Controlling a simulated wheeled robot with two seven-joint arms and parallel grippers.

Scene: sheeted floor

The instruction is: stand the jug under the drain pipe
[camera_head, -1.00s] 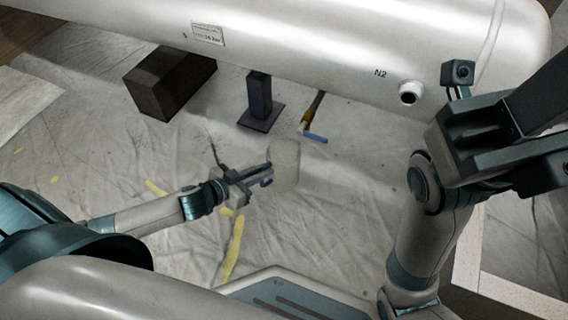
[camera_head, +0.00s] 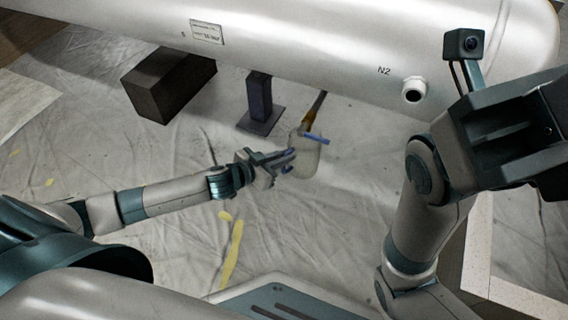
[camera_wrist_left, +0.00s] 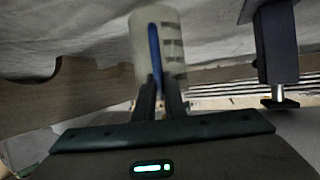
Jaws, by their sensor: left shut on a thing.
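The jug (camera_head: 306,160) is a pale, translucent cylinder with a blue handle, roughly upright in the head view. My left gripper (camera_head: 288,160) is shut on the blue handle (camera_wrist_left: 155,52), between me and the jug in the left wrist view. The drain pipe (camera_head: 318,103) comes down from under the tank, with a brass valve (camera_head: 309,117) and a blue lever (camera_head: 316,139). In the head view the lever overlaps the jug's upper part. I cannot tell whether the jug touches the floor. My right arm shows at the right; its fingers are not visible.
The large silvery tank (camera_head: 300,40) spans the top, with a short white nozzle (camera_head: 413,90) marked N2. A dark support post (camera_head: 260,95) stands left of the drain pipe, and a dark block (camera_head: 168,85) further left. The wrinkled floor sheet (camera_head: 345,220) is clear nearer me.

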